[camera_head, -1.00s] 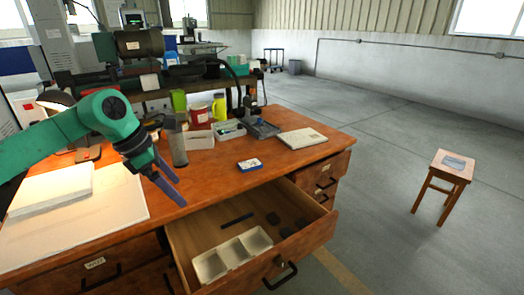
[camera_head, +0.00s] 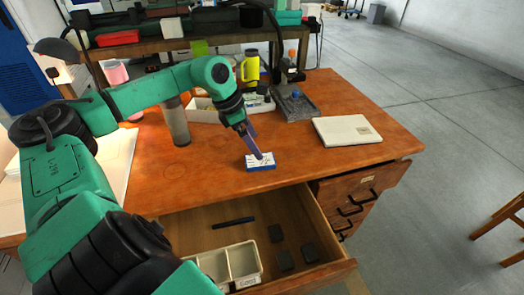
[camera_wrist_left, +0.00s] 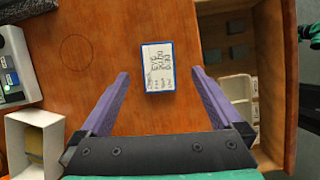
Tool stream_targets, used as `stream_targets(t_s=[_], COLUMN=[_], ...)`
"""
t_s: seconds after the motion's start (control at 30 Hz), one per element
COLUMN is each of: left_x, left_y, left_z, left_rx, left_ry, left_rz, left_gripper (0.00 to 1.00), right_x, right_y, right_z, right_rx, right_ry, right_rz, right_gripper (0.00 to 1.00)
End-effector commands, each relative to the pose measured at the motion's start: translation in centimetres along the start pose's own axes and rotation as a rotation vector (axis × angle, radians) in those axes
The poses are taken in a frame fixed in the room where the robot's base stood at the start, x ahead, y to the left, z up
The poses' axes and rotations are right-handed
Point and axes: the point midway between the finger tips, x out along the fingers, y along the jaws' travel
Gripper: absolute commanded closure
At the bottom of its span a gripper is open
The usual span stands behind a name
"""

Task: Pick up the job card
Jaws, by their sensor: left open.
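The job card (camera_head: 260,161) is a small white piece with blue edges, lying flat on the wooden desk just behind the open drawer. In the left wrist view the card (camera_wrist_left: 158,67) shows handwritten lines on its face. My left gripper (camera_head: 256,148) is open and points down at the card in the head view. In the left wrist view its two purple fingers (camera_wrist_left: 160,73) stand apart, one on each side of the card, with gaps on both sides. Whether the fingertips touch the desk I cannot tell. My right gripper is not in view.
The open drawer (camera_head: 198,224) holds a pale divided tray (camera_head: 233,270), a dark bar and several dark blocks. A white book (camera_head: 347,130) lies right of the card. A grey cylinder (camera_head: 176,122) and a white box (camera_head: 203,110) stand to the left.

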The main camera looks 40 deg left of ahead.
Motion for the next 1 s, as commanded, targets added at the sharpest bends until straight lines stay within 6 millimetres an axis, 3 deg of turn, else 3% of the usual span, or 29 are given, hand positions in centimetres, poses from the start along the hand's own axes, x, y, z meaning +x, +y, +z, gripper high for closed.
stream_targets(t_s=[0.03,0.27,0.5,1.0], left_x=[0.3,2.7,6.8,7.5], left_y=[-0.1,0.1,0.1,0.2], left_z=[0.3,0.4,0.6,0.4], left_rx=[-0.001,-0.001,-0.001,0.0], left_ry=[-0.007,-0.005,-0.002,0.0], left_rz=[-0.005,-0.001,-0.001,0.002], left_gripper=[0.0,0.0,0.0,0.0], right_x=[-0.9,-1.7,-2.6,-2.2], right_y=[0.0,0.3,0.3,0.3], right_z=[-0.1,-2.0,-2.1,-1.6], right_rx=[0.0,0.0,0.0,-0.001], right_ry=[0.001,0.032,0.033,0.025], right_rz=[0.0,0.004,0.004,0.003], right_gripper=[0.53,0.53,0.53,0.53])
